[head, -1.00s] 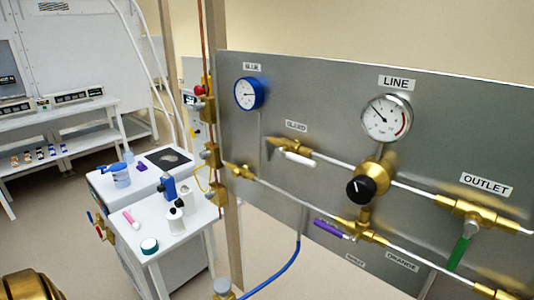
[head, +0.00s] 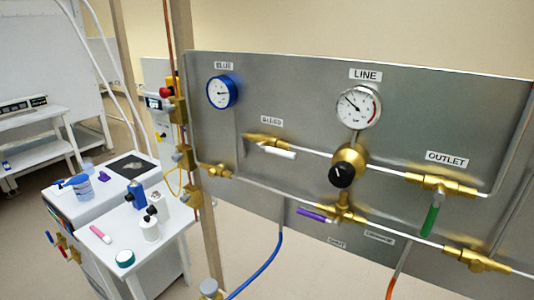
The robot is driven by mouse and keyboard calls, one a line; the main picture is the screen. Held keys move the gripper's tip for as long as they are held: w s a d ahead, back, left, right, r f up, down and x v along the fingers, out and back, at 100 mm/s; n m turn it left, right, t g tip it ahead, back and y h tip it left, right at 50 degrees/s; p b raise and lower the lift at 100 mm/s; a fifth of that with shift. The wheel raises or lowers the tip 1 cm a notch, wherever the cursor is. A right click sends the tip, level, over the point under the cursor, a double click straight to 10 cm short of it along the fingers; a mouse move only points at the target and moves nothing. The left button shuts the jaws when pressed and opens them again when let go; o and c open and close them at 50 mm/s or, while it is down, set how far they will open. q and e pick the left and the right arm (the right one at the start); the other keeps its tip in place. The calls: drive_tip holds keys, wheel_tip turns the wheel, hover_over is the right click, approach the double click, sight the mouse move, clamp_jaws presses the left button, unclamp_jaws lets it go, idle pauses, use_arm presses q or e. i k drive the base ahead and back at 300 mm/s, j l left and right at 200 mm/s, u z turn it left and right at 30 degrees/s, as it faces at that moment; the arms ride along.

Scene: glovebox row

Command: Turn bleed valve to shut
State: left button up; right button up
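The bleed valve (head: 266,139) is a brass body on the grey panel, under the label BLEED (head: 272,121). Its white lever (head: 278,152) points to the right and slightly down, close to in line with the pipe that leaves the valve to the right. Neither of my grippers is in the head view, so nothing is seen touching the lever.
The panel (head: 400,105) also carries a blue gauge (head: 222,92), LINE gauge (head: 358,106), black knob (head: 342,175), green OUTLET lever (head: 430,221) and purple lever (head: 313,215). A white table (head: 160,240) with bottles stands at left. A blue hose (head: 262,270) hangs below.

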sight(259, 146)
drive_tip(key=i+z, duration=0.1)
drive_tip(key=z, duration=0.3)
drive_tip(key=j+z, duration=0.15)
drive_tip(key=z, duration=0.25)
drive_tip(key=i+j+z, duration=0.1)
drive_tip(key=z, duration=0.3)
drive_tip(key=j+z, duration=0.1)
drive_tip(key=z, duration=0.3)
